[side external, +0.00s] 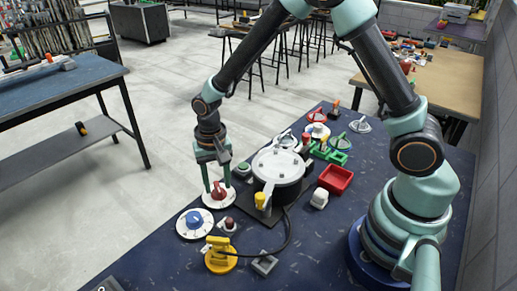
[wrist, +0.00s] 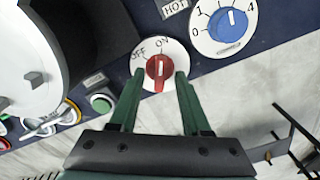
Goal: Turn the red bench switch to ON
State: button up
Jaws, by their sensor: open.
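The red switch (side external: 219,191) is a red knob on a round white dial near the table's left edge. In the wrist view the red knob (wrist: 158,69) has OFF at its upper left and ON above it. Its white line stands nearly upright in the picture, with its upper end nearer ON than OFF. My gripper (side external: 216,188) points down over the dial. In the wrist view its green fingers (wrist: 161,77) are apart, one on each side of the knob. I cannot tell whether they touch it.
A blue numbered dial (side external: 194,221) sits nearby, with a yellow valve (side external: 220,254) beyond it. A green button (side external: 243,169) and a large pot-like vessel (side external: 278,171) stand to the right. A red tray (side external: 335,179) lies further right. Open floor lies beyond the left edge.

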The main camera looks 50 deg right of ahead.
aim_at(218, 186)
notch_tip(218, 186, up, 12)
dwell(0.4)
jog(key=s+d+r+n+t, duration=0.5)
jog(key=s+d+r, duration=0.4)
jog(key=s, duration=0.2)
jog(key=shift+s+d+r+n+t, duration=0.3)
jog(key=shift+r+n, duration=0.1)
jog(key=shift+n, duration=0.2)
dwell(0.5)
